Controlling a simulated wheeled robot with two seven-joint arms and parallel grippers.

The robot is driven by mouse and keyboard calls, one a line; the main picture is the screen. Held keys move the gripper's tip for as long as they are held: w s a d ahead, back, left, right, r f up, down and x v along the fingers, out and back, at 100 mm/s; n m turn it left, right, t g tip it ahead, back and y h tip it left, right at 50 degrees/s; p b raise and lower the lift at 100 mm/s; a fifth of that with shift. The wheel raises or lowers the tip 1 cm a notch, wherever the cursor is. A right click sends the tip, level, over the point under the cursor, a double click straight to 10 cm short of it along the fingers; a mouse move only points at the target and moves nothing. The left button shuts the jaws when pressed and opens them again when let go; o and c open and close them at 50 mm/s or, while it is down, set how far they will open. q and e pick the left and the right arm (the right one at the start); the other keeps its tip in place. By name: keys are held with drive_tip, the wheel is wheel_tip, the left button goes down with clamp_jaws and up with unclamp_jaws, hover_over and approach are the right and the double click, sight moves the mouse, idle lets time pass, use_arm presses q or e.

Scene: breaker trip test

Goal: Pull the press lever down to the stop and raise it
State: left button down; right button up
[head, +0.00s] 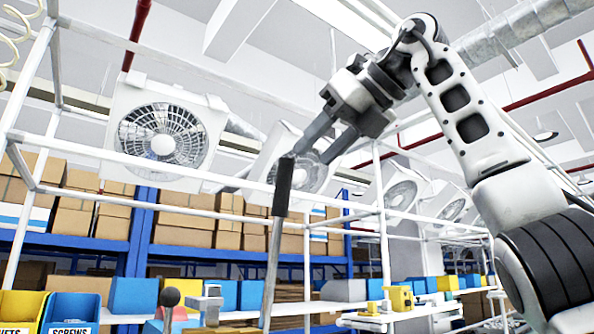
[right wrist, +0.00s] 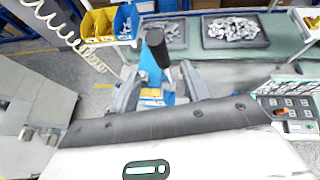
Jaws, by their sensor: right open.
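The press lever is a grey metal rod (head: 272,270) with a black grip (head: 283,185) at its top, standing nearly upright in the head view. My right gripper (head: 314,154) reaches in from the upper right, beside the top of the black grip. Its two fingers are apart. In the right wrist view the black grip (right wrist: 157,42) shows end-on, ahead of and between the open fingers (right wrist: 162,88); contact cannot be told. A blue part (right wrist: 150,66), apparently of the press, lies below it. My left gripper is not in view.
White frame bars (head: 200,172) cross the head view. Boxed shelves (head: 190,230) stand behind. The right wrist view shows trays of metal parts (right wrist: 232,30) and a switch panel (right wrist: 290,105).

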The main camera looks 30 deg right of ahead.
drive_tip(key=v, duration=0.6)
drive_tip(key=shift+s+r, duration=0.15)
drive_tip(key=shift+s, duration=0.1)
idle(0.3)
